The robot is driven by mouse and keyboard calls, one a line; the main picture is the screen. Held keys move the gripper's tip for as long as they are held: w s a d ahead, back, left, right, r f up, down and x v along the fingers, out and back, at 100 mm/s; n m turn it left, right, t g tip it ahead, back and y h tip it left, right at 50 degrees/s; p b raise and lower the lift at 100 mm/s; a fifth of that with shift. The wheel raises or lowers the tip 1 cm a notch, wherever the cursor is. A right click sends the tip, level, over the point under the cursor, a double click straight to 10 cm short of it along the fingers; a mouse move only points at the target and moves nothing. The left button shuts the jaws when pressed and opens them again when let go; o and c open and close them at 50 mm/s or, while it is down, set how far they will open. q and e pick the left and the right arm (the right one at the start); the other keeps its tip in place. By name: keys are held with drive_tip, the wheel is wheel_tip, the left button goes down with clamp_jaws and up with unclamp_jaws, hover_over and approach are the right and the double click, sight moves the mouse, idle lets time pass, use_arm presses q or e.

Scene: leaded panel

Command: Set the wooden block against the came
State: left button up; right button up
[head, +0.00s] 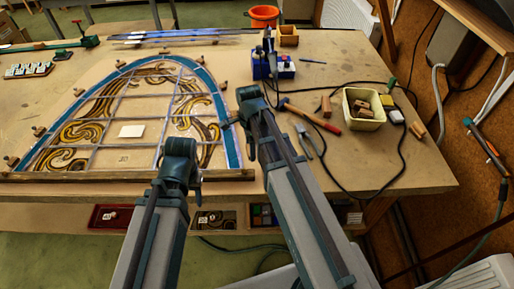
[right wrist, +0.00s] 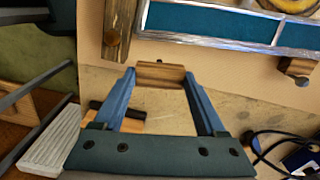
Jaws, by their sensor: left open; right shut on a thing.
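The leaded panel (head: 135,115) is an arched window with blue border glass and brown scrolls, flat on the table. Its silver came (right wrist: 225,42) edges the blue glass (right wrist: 210,21) in the right wrist view. My right gripper (right wrist: 160,76) is shut on a small wooden block (right wrist: 160,70), with a finger at each end. The block appears short of the came, with a strip of board between them. In the head view my right gripper (head: 238,122) is by the panel's right edge; the block is hard to make out there. My left gripper (head: 178,160) is open above the panel's lower edge.
Wooden blocks with pins (right wrist: 297,70) stand around the panel. A wooden batten (head: 130,176) lines its lower edge. A hammer (head: 312,117), a cream tub of blocks (head: 363,110), blue containers (head: 272,68) and a black cable lie to the right.

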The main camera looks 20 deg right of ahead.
sight(246, 163)
use_arm(q)
drive_tip(key=shift+s+d, duration=0.15)
drive_tip(key=shift+d, duration=0.1)
use_arm(e)
drive_tip(key=shift+a, duration=0.1)
use_arm(q)
drive_tip(key=shift+f, duration=0.15)
use_arm(e)
drive_tip(key=shift+f, duration=0.1)
wheel_tip(246, 163, down, 5)
drive_tip(key=b, duration=0.5)
drive_tip(key=shift+a+r, duration=0.15)
drive_tip(key=shift+r, duration=0.05)
use_arm(q)
drive_tip(key=shift+f, duration=2.25)
use_arm(e)
drive_tip(key=shift+a, duration=0.45)
use_arm(q)
drive_tip(key=shift+f, duration=0.1)
use_arm(e)
drive_tip(key=shift+a, duration=0.2)
drive_tip(key=o, duration=1.3)
drive_tip(key=shift+c, duration=0.2)
